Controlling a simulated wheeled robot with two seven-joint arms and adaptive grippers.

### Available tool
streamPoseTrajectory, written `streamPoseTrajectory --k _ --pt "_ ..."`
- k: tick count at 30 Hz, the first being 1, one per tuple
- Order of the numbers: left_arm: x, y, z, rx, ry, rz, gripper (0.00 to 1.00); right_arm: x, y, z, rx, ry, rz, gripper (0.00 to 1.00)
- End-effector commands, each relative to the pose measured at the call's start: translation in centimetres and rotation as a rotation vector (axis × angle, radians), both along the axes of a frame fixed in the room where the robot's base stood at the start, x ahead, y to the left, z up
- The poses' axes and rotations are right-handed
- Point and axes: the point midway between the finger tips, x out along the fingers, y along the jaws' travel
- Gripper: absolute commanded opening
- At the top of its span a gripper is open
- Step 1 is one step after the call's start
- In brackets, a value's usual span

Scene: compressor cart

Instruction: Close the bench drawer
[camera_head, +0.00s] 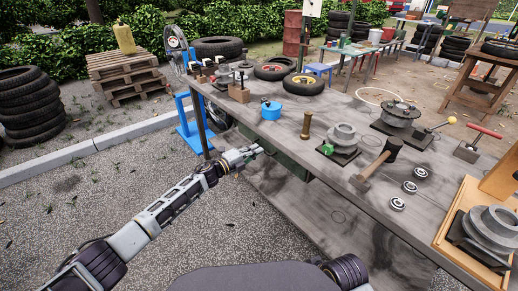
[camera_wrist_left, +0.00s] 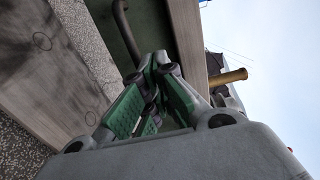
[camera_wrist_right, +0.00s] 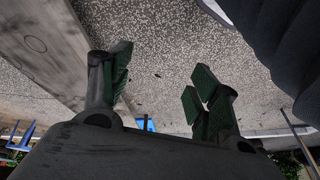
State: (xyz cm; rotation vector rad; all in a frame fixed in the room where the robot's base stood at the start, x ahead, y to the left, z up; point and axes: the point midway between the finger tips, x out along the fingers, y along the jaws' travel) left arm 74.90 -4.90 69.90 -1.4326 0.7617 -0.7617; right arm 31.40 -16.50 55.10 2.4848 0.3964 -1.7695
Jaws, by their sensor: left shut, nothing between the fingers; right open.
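The bench (camera_head: 335,141) runs from upper left to lower right in the head view. A dark green drawer front (camera_head: 289,160) shows under its front edge, partly hidden by my left gripper. In the left wrist view the green front (camera_wrist_left: 104,20) bears a dark bar handle (camera_wrist_left: 125,32). How far the drawer stands out is hard to tell. My left gripper (camera_head: 258,150) is shut and empty, close to the front by the handle; contact cannot be made out. It also shows in the left wrist view (camera_wrist_left: 158,62). My right gripper (camera_wrist_right: 158,70) is open and empty above the gravel.
A lower shelf (camera_head: 330,225) lies beneath the top. The gravel (camera_head: 215,230) in front of the bench is clear.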

Motion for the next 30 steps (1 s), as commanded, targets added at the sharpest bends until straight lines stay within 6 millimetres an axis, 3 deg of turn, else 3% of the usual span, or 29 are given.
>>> streamPoseTrajectory --k 8,18,30 --pt "-1.5 2.3 0.1 0.001 0.001 0.001 0.0 0.5 -0.4 1.1 -0.018 0.004 -0.001 0.61" --pt "-3.7 5.5 0.1 0.001 0.001 0.0 0.0 -0.1 -0.7 -1.7 -0.036 0.054 -0.003 0.61" --pt "-4.8 7.1 0.0 0.0 0.0 0.0 0.0 0.3 -0.8 -2.5 -0.04 0.058 -0.007 0.61"
